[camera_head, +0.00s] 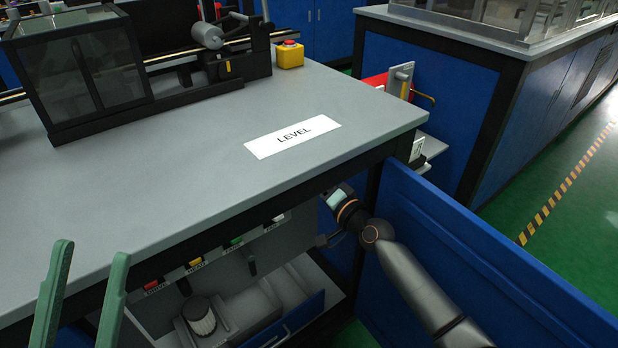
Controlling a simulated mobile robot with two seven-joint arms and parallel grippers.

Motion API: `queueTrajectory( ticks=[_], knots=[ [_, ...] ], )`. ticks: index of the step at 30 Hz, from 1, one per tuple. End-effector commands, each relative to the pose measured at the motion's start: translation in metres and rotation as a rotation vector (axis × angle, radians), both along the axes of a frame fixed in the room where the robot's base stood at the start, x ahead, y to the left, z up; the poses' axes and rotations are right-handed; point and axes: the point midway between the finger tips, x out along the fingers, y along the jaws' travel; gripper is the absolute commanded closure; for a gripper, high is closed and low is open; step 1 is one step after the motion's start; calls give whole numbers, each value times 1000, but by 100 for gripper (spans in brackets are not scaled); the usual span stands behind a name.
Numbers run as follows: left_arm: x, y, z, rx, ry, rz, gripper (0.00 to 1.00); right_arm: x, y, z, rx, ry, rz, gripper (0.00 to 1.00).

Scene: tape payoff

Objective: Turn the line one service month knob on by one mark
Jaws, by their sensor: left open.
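I cannot make out which part is the line one service month knob. A grey panel (222,262) under the table edge carries a row of red, yellow, green and white coloured pieces with small labels and dark levers. Below it a round, ribbed pale part with a dark top (201,318) stands in an open drawer space. My left gripper (91,250) shows two green fingers, apart and empty, at the lower left in front of the table. My right arm reaches in from the lower right to the table's underside; its gripper (327,240) shows only partly there, its jaws unclear.
An open blue door (480,265) stands right of my right arm. Green floor is free at far right.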

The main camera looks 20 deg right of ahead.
Motion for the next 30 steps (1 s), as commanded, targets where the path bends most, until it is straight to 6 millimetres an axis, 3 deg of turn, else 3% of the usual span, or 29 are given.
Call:
queueTrajectory(
  ticks=[18, 19, 26, 30],
  knots=[
    [0, 1, 0, -3, 1, 2, 50, 0, 1, 0, 37, 13, 1, 100],
    [0, 1, 0, -4, 1, 3, 50, 0, 1, 0, 37, 13, 1, 50],
    [0, 1, 0, -4, 2, 3, 50, 0, 1, 0, 36, 13, 1, 24],
    [0, 1, 0, -4, 2, 3, 50, 0, 0, 0, 36, 13, 1, 24]
  ],
)
